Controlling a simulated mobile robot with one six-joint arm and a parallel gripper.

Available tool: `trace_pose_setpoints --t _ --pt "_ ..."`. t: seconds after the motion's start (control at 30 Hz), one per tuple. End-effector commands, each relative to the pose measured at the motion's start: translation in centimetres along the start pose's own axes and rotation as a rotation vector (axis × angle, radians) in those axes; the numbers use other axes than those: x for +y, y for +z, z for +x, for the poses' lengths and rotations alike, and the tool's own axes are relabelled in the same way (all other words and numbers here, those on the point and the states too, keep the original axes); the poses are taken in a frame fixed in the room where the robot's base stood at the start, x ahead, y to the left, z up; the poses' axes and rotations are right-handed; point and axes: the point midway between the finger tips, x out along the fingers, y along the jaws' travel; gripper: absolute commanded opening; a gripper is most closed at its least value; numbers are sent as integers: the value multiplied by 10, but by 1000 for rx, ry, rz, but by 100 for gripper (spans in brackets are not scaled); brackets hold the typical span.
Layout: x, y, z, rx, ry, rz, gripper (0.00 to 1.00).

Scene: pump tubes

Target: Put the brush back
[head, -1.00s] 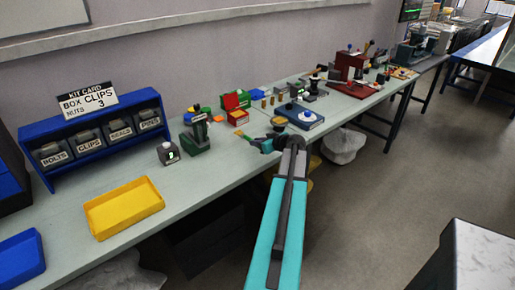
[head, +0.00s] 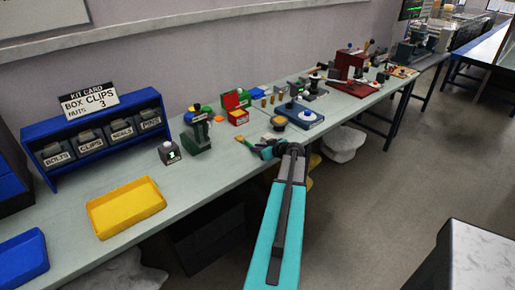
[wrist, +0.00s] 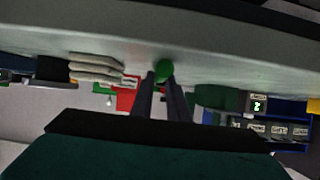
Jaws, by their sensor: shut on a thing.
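The brush (head: 245,139) shows in the head view as a small piece with a green and yellowish end, sticking out to the left of my gripper (head: 259,146). My gripper is shut on it, near the front edge of the bench (head: 215,172). In the wrist view, a rounded green end of the brush (wrist: 164,72) shows between the tips of the two dark fingers (wrist: 161,80). The rest of the brush is hidden there. Whether the brush touches the bench cannot be told. I cannot make out a holder for it.
A dark green stand (head: 199,136) and a small display box (head: 169,152) stand left of my gripper. A red and green box (head: 237,105) is behind it, and a blue tray-like fixture (head: 299,116) is to the right. A yellow tray (head: 126,207) lies at front left.

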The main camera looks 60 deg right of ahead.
Motion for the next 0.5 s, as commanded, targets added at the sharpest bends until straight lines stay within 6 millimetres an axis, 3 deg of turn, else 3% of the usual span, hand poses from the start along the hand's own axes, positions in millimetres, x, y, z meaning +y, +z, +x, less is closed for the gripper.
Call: trace_pose_setpoints --t 0.17,0.2,0.3,0.5 --pt "0 2 1 0 0 0 0" --pt "0 1 0 0 0 0 20" --pt "0 1 0 0 0 0 34" --pt "0 1 0 0 0 0 34"
